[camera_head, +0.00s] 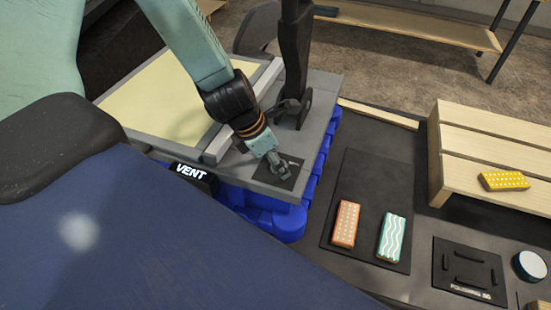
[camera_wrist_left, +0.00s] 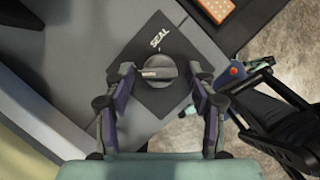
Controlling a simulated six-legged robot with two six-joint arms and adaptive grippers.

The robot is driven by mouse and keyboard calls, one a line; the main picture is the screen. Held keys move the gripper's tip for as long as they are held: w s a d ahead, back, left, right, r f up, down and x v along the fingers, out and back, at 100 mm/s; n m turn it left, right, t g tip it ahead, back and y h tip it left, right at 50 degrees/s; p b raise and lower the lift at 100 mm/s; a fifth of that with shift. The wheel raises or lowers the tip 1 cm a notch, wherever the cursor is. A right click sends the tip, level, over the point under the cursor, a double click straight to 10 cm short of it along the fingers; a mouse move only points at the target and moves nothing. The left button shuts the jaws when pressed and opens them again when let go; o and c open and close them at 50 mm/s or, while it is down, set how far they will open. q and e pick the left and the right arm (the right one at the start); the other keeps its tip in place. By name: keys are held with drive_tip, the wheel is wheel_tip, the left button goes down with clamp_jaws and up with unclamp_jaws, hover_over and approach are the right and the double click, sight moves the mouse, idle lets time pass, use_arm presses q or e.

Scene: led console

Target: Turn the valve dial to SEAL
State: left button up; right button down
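The valve dial (camera_wrist_left: 158,68) is a round grey knob on a dark square plate in the left wrist view. The word SEAL (camera_wrist_left: 159,37) is printed on the plate above it. A pale mark shows on the knob's left part. My left gripper (camera_wrist_left: 163,76) is open, with one finger on each side of the knob; I cannot tell whether they touch it. In the head view my left gripper (camera_head: 275,165) is low over the dial plate (camera_head: 278,171) and hides most of the knob. A small display (camera_head: 190,172) reads VENT. My right gripper is not in view.
A dark upright part (camera_head: 294,55) stands close behind my left gripper. Right of the console lie a coral block (camera_head: 345,223), a teal block (camera_head: 391,237), a wooden rack (camera_head: 495,150) with a yellow block (camera_head: 503,181), and a round white-topped object (camera_head: 531,265).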

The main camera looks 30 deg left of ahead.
use_arm(q)
drive_tip(key=shift+w+d+f, duration=0.1)
drive_tip(key=shift+w, duration=0.2)
drive_tip(key=c, duration=0.5)
drive_tip(key=shift+s, duration=0.15)
drive_tip(key=c, duration=0.5)
drive_tip(key=shift+c, duration=0.2)
drive_tip(key=shift+m, duration=0.3)
drive_tip(key=m+g+h+p, duration=0.1)
drive_tip(key=m+p, duration=0.1)
drive_tip(key=m, duration=0.1)
drive_tip(key=shift+m+p, duration=0.3)
drive_tip(key=shift+m, duration=0.1)
drive_tip(key=m+g+h+p, duration=0.1)
drive_tip(key=m+g, duration=0.1)
drive_tip(key=m, duration=0.2)
drive_tip(key=shift+m+p, duration=0.3)
drive_tip(key=shift+p, duration=0.05)
drive_tip(key=m, duration=0.1)
drive_tip(key=m+g, duration=0.1)
drive_tip(key=m, duration=0.2)
drive_tip(key=shift+w+g+p, duration=0.25)
drive_tip(key=shift+g+p, duration=0.1)
drive_tip(key=shift+g, duration=0.05)
drive_tip(key=m+g, duration=0.1)
drive_tip(key=m, duration=0.3)
drive_tip(key=shift+w+m+y, duration=0.1)
drive_tip(key=shift+m+y, duration=0.2)
drive_tip(key=shift+m+g, duration=0.3)
